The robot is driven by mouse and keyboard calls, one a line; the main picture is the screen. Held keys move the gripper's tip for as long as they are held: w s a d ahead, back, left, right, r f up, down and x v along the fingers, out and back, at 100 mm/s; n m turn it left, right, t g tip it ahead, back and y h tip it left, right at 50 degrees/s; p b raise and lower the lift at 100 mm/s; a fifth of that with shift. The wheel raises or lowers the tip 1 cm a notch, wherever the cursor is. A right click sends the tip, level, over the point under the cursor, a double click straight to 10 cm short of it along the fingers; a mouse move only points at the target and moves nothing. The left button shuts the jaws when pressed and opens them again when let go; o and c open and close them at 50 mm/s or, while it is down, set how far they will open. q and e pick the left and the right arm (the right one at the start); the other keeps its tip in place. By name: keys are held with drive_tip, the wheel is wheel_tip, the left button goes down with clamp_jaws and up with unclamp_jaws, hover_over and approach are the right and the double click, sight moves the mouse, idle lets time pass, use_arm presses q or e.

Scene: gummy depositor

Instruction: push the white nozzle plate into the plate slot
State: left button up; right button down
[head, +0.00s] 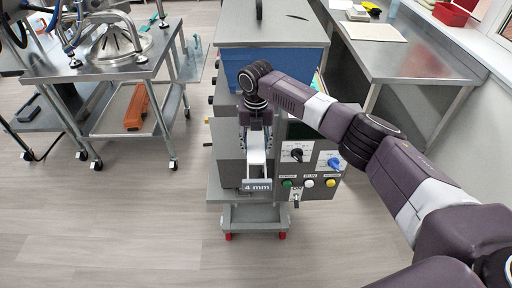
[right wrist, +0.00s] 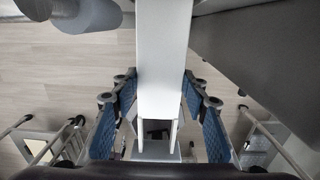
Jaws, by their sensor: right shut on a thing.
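The white nozzle plate (head: 257,158) is a narrow plate with a grey "4 mm" label at its near end. My right gripper (head: 257,128) is shut on it in front of the depositor (head: 228,150). In the right wrist view the plate (right wrist: 163,60) runs from the top centre down between the blue-padded fingers of the gripper (right wrist: 160,100). The gripper and arm cover the part of the depositor behind them, and I cannot make out the plate slot or whether the plate is in it. My left gripper is not in view.
The depositor's front panel has knobs and coloured buttons (head: 309,183). A steel table (head: 400,60) stands at the right. A steel cart (head: 130,60) with an orange item (head: 137,106) on its lower shelf stands at the left. The floor in front (head: 120,220) is clear.

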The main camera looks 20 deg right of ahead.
sight(256, 150)
drive_tip(key=c, duration=1.1)
unclamp_jaws()
wheel_tip(256, 150, up, 12)
drive_tip(key=shift+s, duration=0.15)
